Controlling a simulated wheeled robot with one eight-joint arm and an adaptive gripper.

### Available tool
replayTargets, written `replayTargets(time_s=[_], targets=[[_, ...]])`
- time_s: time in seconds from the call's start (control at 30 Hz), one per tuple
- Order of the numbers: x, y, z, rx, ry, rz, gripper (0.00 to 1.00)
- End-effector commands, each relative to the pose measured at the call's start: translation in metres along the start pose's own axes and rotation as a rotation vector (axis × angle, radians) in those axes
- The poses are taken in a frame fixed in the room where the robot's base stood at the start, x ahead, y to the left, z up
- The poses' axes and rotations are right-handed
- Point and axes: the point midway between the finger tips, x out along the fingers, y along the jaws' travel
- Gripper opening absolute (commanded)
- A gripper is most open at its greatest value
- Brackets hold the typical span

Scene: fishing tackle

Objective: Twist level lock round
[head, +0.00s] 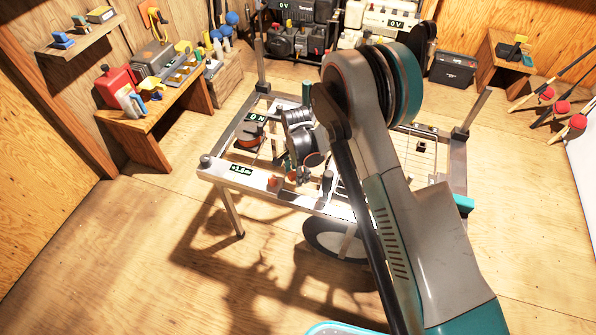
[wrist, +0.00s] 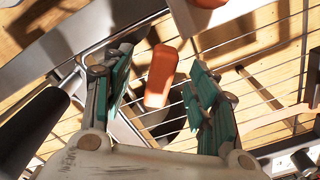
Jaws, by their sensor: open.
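An orange lever-like piece (wrist: 160,76), which may be the level lock, shows in the wrist view between the two teal-padded fingers of my gripper (wrist: 165,95). My gripper is open, with a visible gap on both sides of the orange piece. I cannot tell how far below the fingertips it lies. In the head view my arm covers much of the metal frame (head: 222,172), and I cannot make out my gripper clearly. A small orange knob (head: 272,182) sits on the frame's front rail; I cannot tell whether it is the same piece.
A black handle (wrist: 32,130) lies left of my fingers, and thin wire bars (wrist: 265,70) run behind them. Reels (head: 302,135) and a small display (head: 241,169) sit on the frame. A wooden bench (head: 150,120) stands left.

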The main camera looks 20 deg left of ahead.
Motion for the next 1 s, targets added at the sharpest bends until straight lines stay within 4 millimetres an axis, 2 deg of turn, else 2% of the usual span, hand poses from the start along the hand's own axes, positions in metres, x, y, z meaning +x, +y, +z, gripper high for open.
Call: replayTargets(time_s=[0.63, 0.93, 0.97, 1.0], targets=[[-0.060, 0.000, 0.000, 0.000, 0.000, 0.000, 0.53], [-0.064, 0.000, 0.000, 0.000, 0.000, 0.000, 0.53], [-0.064, 0.000, 0.000, 0.000, 0.000, 0.000, 0.49], [-0.064, 0.000, 0.000, 0.000, 0.000, 0.000, 0.40]])
